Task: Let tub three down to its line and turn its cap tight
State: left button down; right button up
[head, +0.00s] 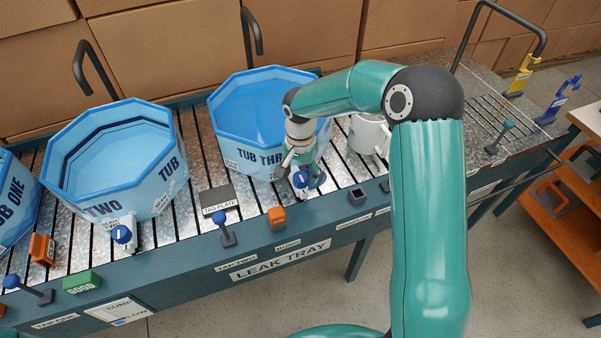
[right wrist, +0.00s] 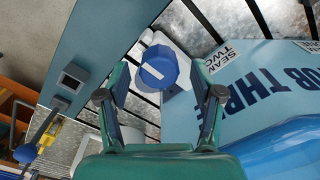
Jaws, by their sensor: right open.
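Tub three (head: 236,152) is a light blue octagonal tub on the slatted leak tray, with blue water (head: 255,105) high inside it. Its lettered wall also shows in the right wrist view (right wrist: 225,95). Its blue cap (head: 301,180) with a white bar sits on a white drain fitting low at the tub's front right. My right gripper (head: 303,165) points down at this fitting. In the right wrist view my right gripper (right wrist: 158,88) is open, with the cap (right wrist: 158,68) between and just beyond its fingers. I cannot tell whether they touch. The level line inside is not visible. My left gripper is out of view.
Tub two (head: 105,205) stands left, its water below a dark line, with its own blue cap (head: 121,234). A tag plate (head: 218,198), an orange block (head: 277,217) and a blue-knobbed lever (head: 225,230) line the front. A white jug (head: 368,135) stands right of tub three. Black hoses arch behind.

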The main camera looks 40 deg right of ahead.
jog(key=shift+f, duration=0.4)
jog(key=shift+c, duration=0.3)
jog(key=c, duration=1.1)
